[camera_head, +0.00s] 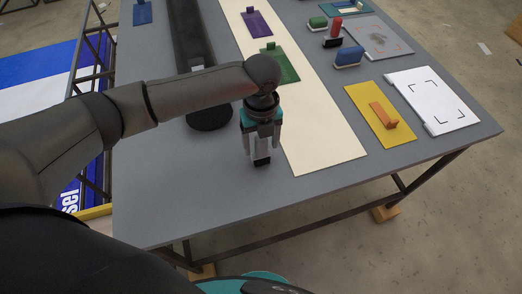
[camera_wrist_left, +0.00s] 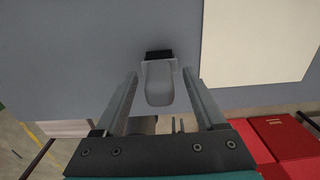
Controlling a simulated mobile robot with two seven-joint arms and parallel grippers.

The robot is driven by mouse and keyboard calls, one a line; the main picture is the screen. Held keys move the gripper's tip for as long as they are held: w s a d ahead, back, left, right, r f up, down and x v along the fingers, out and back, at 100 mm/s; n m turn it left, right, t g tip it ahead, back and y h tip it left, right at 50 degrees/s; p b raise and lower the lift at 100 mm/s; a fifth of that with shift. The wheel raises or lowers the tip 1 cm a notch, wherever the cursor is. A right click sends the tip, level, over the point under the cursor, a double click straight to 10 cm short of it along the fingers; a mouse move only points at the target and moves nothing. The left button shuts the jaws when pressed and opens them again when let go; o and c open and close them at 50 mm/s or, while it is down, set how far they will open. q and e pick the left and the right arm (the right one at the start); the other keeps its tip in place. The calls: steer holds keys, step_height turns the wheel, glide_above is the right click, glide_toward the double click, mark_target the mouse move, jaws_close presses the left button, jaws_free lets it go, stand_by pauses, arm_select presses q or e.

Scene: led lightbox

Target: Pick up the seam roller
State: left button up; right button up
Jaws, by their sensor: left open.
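A grey, rounded piece with a black end, likely the seam roller (camera_wrist_left: 158,84), lies between the two fingers of my left gripper (camera_wrist_left: 160,72) in the left wrist view. There is a visible gap on each side of it, so the fingers are apart from it. In the head view my left gripper (camera_head: 261,148) points down at the near part of the table. The black end of the roller (camera_head: 262,162) shows just below its fingertips, and the rest is hidden by the gripper. My right gripper is not in view.
The grey table (camera_head: 215,190) is clear around the gripper. Farther right are a yellow plate (camera_head: 378,118), a white board (camera_head: 432,98) and a blue block (camera_head: 349,56).

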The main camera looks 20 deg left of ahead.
arm_select(q)
step_height(320, 180, down, 2)
steer(key=shift+r, duration=0.1)
jaws_close()
stand_by(0.6)
